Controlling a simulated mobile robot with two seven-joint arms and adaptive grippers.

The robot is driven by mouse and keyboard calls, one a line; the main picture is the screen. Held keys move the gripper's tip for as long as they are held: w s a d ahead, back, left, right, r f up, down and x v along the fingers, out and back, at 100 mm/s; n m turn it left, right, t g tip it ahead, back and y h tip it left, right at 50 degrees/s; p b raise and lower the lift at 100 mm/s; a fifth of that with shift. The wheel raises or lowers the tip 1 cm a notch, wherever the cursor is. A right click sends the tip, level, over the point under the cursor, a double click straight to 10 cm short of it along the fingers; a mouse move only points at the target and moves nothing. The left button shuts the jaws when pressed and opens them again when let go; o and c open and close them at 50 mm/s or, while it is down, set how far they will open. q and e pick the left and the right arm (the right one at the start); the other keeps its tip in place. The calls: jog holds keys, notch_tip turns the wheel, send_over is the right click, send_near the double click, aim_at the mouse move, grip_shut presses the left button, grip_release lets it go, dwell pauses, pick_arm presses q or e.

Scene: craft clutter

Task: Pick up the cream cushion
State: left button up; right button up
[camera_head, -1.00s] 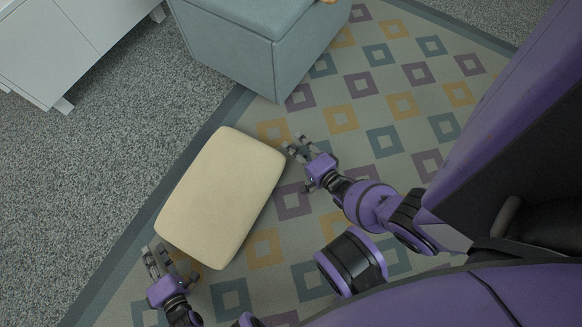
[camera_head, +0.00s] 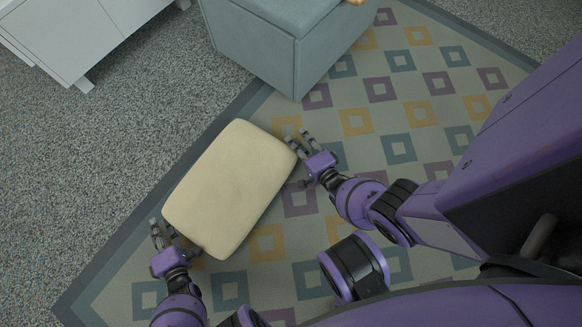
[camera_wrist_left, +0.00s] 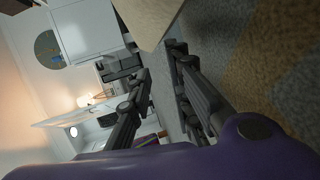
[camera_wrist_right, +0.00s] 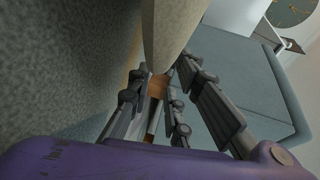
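In the left wrist view the cushion (camera_wrist_left: 150,18) is just beyond my open left fingers (camera_wrist_left: 160,75). My right gripper (camera_head: 300,138) is at its right-hand end, fingers apart and close to its edge. In the right wrist view the cushion's edge (camera_wrist_right: 172,30) stands at the tips of my open right fingers (camera_wrist_right: 163,72). I cannot tell whether either gripper touches it.
A blue-grey upholstered ottoman (camera_head: 285,45) stands behind the cushion, near my right gripper. A white cabinet (camera_head: 85,35) is at the upper left. Grey carpet (camera_head: 110,150) to the left and the rug (camera_head: 390,125) to the right are clear.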

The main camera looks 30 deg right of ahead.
pick_arm(q)
jog(key=shift+d, duration=0.55)
pick_arm(e)
jog(key=shift+s+a, duration=0.15)
jog(key=shift+a, duration=0.3)
